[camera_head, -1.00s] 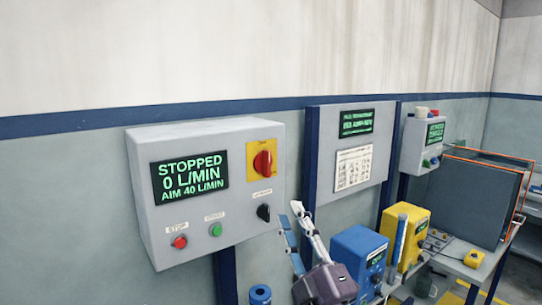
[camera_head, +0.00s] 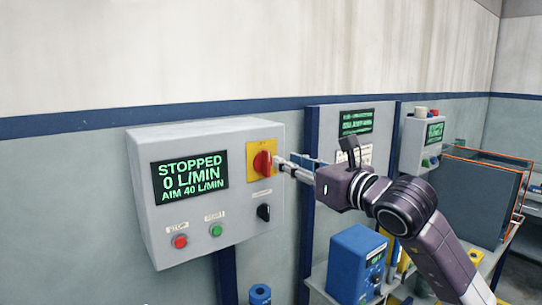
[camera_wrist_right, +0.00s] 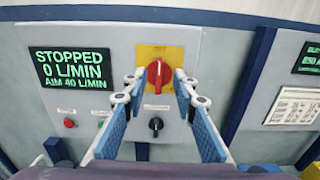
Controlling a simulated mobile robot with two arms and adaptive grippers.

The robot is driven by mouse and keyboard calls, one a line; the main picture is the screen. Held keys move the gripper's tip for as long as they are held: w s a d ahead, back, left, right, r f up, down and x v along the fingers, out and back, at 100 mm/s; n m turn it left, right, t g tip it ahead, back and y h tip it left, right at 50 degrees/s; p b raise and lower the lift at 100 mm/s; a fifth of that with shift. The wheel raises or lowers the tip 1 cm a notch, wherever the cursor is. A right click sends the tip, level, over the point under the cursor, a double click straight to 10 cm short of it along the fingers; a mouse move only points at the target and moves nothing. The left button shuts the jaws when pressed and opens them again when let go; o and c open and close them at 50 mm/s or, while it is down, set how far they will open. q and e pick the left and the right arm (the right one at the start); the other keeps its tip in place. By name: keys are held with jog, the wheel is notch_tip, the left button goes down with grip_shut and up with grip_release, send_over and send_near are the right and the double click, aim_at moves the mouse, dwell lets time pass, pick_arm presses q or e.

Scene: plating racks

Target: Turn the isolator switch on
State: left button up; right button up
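The isolator switch is a red rotary knob (camera_head: 262,163) on a yellow plate (camera_head: 255,146), at the upper right of a grey control box (camera_head: 145,205). In the right wrist view the red knob (camera_wrist_right: 158,73) stands upright between and just beyond my fingertips. My right gripper (camera_head: 280,162) reaches in from the right at knob height. In the wrist view its two blue-padded fingers (camera_wrist_right: 157,86) are spread, one on each side of the knob; contact is not clear. The box display reads STOPPED, 0 L/MIN, AIM 40 L/MIN. My left gripper is not in view.
A black selector knob (camera_head: 263,212) sits below the switch. A red button (camera_head: 180,241) and a green button (camera_head: 216,230) are at lower left. A blue post (camera_head: 308,225) and a blue box (camera_head: 350,265) stand to the right.

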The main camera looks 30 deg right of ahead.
aim_at(269, 155)
jog(key=w+p, duration=0.1)
jog(key=w, duration=0.1)
jog(key=w+p, duration=0.2)
jog(key=w+a+p, duration=0.1)
jog(key=w, duration=0.1)
jog(key=shift+w+r, duration=0.1)
jog(key=shift+w, duration=0.3)
jog(key=shift+w+p, duration=0.35)
jog(key=shift+w, duration=0.05)
jog(key=shift+a+f, duration=0.1)
jog(key=shift+f, duration=0.1)
grip_shut()
